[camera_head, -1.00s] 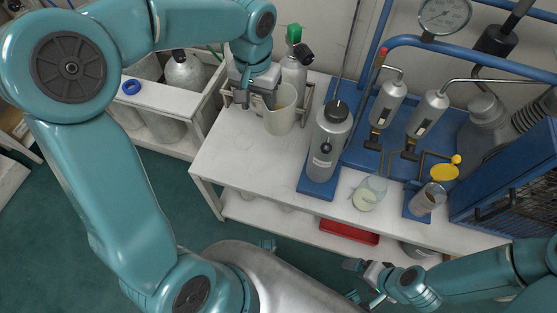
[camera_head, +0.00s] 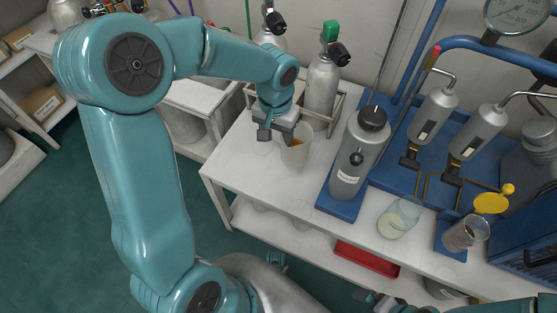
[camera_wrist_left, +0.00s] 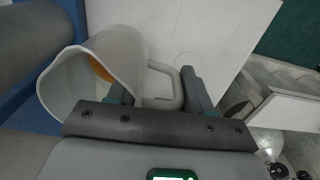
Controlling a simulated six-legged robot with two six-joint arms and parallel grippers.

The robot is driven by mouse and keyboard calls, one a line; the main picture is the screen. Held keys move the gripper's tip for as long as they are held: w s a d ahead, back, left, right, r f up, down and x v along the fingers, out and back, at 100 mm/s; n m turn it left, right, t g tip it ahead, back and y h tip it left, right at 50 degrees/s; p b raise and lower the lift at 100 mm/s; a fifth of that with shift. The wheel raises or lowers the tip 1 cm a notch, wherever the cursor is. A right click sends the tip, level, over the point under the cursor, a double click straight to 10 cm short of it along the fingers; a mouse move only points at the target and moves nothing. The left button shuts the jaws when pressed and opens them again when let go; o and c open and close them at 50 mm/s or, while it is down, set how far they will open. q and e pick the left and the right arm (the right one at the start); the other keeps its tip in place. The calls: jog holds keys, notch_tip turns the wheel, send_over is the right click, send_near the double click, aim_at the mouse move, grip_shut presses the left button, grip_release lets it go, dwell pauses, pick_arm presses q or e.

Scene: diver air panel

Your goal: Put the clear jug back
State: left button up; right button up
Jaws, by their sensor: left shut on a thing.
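The clear jug (camera_head: 296,154), pale and see-through with an orange patch inside, is over the left part of the white bench. My left gripper (camera_head: 277,131) is at its back left side. In the left wrist view the open-mouthed jug (camera_wrist_left: 133,45) has its handle (camera_wrist_left: 164,86) between my fingers, and my left gripper (camera_wrist_left: 158,92) is shut on it. The gap between jug base and bench is hard to see. My right gripper (camera_head: 368,298) is at the bottom edge, partly cut off, so its opening is unclear.
A grey bottle (camera_head: 357,155) on a blue base stands right of the jug. A grey cylinder with a green valve (camera_head: 322,83) is behind it in a frame. A clear beaker (camera_head: 391,226) with pale liquid and a brownish jar (camera_head: 462,235) stand farther right. The bench front left (camera_head: 246,181) is bare.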

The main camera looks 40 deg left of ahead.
pick_arm(q)
notch_tip(320, 180, down, 9)
jog(key=shift+w+f+b, duration=0.1)
jog(key=shift+b, duration=1.1)
jog(key=shift+f, duration=0.1)
jog(key=o, duration=1.4)
jog(key=shift+c, duration=0.2)
notch_tip(320, 180, up, 13)
jog(key=p, duration=0.4)
jog(key=shift+f, duration=0.2)
